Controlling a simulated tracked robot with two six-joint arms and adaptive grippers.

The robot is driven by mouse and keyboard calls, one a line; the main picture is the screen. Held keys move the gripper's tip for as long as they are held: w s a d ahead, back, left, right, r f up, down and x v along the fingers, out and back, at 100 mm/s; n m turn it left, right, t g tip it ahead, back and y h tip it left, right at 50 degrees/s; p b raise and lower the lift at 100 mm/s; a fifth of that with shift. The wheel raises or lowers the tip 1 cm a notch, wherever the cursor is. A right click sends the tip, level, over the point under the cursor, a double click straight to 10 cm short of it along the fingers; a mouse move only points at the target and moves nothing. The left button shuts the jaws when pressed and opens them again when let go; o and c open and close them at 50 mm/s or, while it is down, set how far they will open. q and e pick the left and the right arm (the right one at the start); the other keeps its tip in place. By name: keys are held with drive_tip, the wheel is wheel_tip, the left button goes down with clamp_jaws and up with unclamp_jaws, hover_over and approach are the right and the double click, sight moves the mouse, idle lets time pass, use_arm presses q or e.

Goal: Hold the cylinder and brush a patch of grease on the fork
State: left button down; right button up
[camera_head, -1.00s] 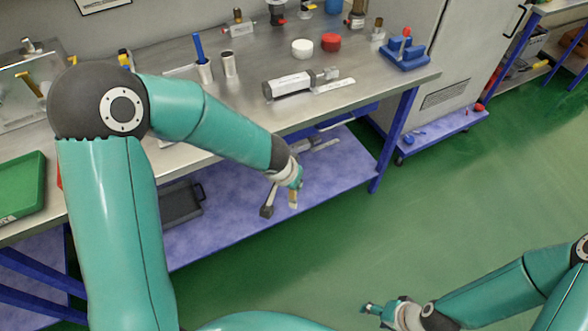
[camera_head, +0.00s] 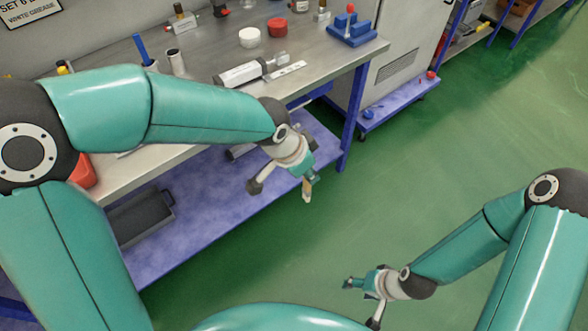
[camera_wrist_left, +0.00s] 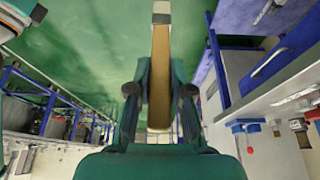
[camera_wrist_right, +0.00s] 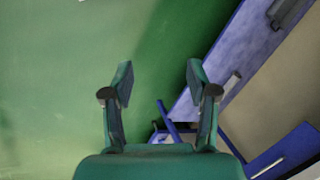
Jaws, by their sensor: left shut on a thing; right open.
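The cylinder (camera_head: 240,74), a pale body with dark end and a grey metal fork (camera_head: 276,62) at its right end, lies on the metal workbench. A white round pot or lid (camera_head: 249,37) and a red one (camera_head: 277,27) stand behind it. My left gripper (camera_head: 310,174) is in front of the bench, above its lower shelf and the floor. It is shut on a brush (camera_wrist_left: 161,60) with a wooden handle and a pale tip, pointing away from the wrist. My right gripper (camera_head: 353,284) is low over the green floor, open and empty; its spread fingers show in the right wrist view (camera_wrist_right: 161,95).
A blue stand (camera_head: 352,32) sits near the bench's right end. Metal cups (camera_head: 176,62), one with a blue-handled tool, stand left of the cylinder. The bench's front edge and blue leg (camera_head: 357,115) lie near my left arm. Open floor lies to the right.

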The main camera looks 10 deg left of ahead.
use_arm(q)
drive_tip(key=shift+w+d+f+m, duration=0.15)
drive_tip(key=shift+d+f+m, duration=0.05)
drive_tip(key=shift+d+m, duration=0.2)
use_arm(e)
drive_tip(key=shift+c, duration=1.4)
drive_tip(key=w+r+n+t+h, duration=0.2)
drive_tip(key=w+r+n+t, duration=0.2)
drive_tip(key=w+r, duration=0.5)
drive_tip(key=w+a+r+n+t+y, duration=0.1)
drive_tip(key=a+r+n+t, duration=0.1)
drive_tip(key=a+r, duration=0.4)
drive_tip(key=w+a+r+n+t+y, duration=0.1)
drive_tip(key=a+r, duration=0.3)
drive_tip(key=r, duration=0.4)
use_arm(q)
drive_tip(key=w+d+f+m+g+h, duration=0.1)
drive_tip(key=w+d+f+m, duration=0.2)
drive_tip(key=f+m, duration=0.1)
drive_tip(key=shift+w+f+g, duration=0.15)
drive_tip(key=shift+w+g, duration=0.1)
drive_tip(key=shift+g, duration=0.05)
use_arm(e)
drive_tip(key=x, duration=1.2)
drive_tip(key=shift+w+r, duration=0.2)
